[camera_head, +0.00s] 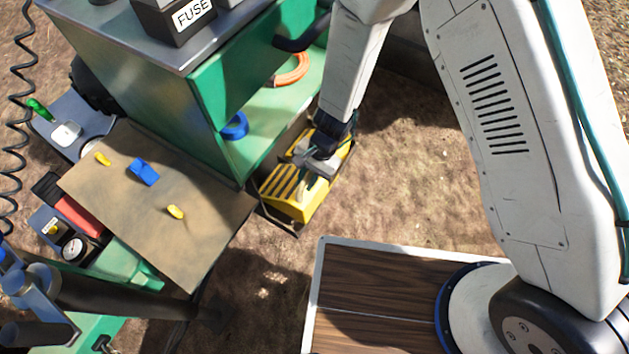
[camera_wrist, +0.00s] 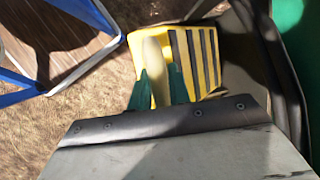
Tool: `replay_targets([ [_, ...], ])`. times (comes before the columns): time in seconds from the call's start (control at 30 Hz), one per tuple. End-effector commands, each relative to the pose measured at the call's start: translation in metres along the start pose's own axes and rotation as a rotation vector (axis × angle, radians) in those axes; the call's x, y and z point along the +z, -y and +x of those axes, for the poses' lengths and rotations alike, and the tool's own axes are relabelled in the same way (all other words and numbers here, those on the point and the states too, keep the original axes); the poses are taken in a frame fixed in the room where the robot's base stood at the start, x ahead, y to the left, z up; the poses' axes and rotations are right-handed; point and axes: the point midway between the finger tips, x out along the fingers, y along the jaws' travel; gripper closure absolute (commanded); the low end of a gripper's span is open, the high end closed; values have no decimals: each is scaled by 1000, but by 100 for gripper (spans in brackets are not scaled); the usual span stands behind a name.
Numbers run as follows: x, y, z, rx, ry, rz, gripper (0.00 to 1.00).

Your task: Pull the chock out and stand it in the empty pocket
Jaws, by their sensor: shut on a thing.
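The chock (camera_head: 288,196) is yellow with black stripes and shows low beside the green cabinet in the head view. It also shows in the wrist view (camera_wrist: 205,58), where a pale yellow handle-like part (camera_wrist: 153,58) stands between the two green fingers. My gripper (camera_head: 314,174) is over the chock from above, and in the wrist view my gripper (camera_wrist: 160,88) is shut on that part. A dark metal holder (camera_head: 275,219) shows around the chock's lower edge. My wrist hides part of the chock. I cannot make out an empty pocket for certain.
The green cabinet (camera_head: 180,75) stands left of the chock, with a blue roll (camera_head: 235,126) and an orange coil (camera_head: 290,70) on its shelf. A brown board (camera_head: 200,230) holds small yellow and blue pieces. Bare dirt (camera_head: 400,150) lies open to the right.

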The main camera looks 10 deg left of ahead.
Motion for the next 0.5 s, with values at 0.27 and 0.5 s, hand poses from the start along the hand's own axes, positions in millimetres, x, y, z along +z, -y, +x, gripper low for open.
replay_targets([
  [0.27,-5,17,12,-1,1,0,100],
  [0.5,-12,13,30,-1,1,2,100],
])
